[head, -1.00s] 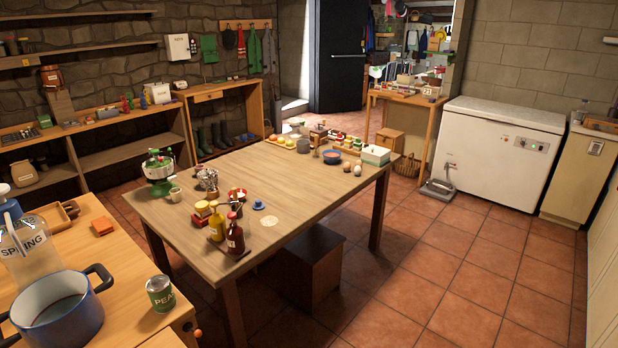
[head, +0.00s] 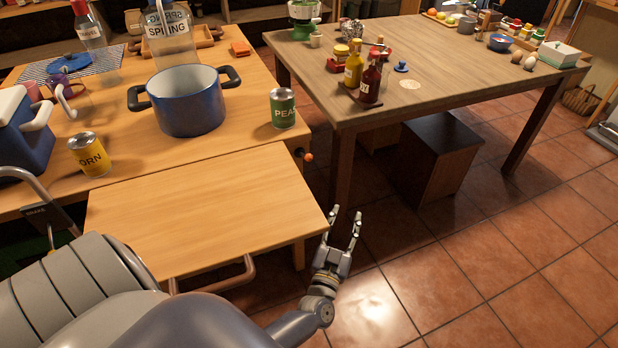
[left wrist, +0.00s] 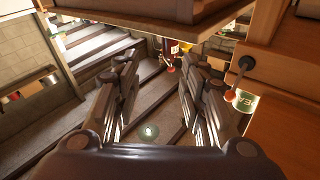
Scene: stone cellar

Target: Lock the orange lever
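The orange lever (head: 308,157) shows in the head view as a small orange knob at the right side of the wooden worktop, just below the green peas can. In the left wrist view its orange knob (left wrist: 230,96) sits on a short dark arm against the wood at the right. My left gripper (head: 345,216) is open and empty, below and to the right of the lever, beside the corner of a lower wooden leaf. My right gripper is not in view.
The wooden leaf (head: 200,205) with a bar handle lies close left of my left gripper. A blue pot (head: 188,100), a peas can (head: 283,108) and a corn can (head: 89,154) stand on the worktop. A larger table (head: 445,70) is behind; tiled floor (head: 450,290) is clear at right.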

